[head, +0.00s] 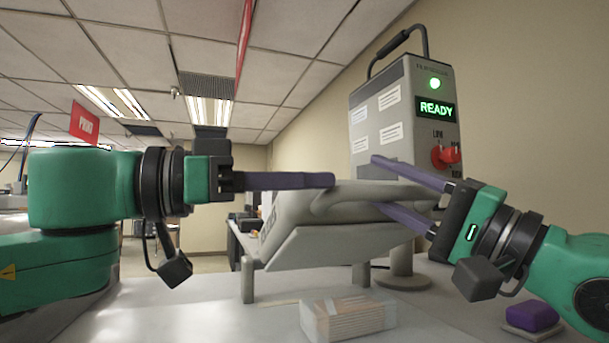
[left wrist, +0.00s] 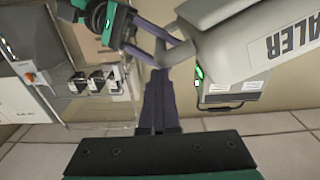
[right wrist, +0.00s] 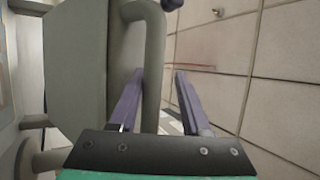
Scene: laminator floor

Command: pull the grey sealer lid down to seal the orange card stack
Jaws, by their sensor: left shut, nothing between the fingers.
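The grey sealer lid (head: 350,205) is raised and tilted above the table, with its bar handle along the near edge. The handle (right wrist: 152,60) also shows in the right wrist view. My right gripper (head: 377,183) is open, its purple fingers above and below the handle; in its wrist view the bar lies between them, nearer the left finger. My left gripper (head: 332,180) is shut and empty, its fingertips close to the handle's left end; contact is unclear. It also shows in the left wrist view (left wrist: 157,72). The card stack (head: 347,317), pale orange in a clear wrap, lies on the table below the lid.
The sealer's control tower (head: 405,115) stands behind, with a green READY display and a red knob (head: 446,156). A purple block (head: 531,316) sits at the right of the white table (head: 200,310). The table's left front is clear.

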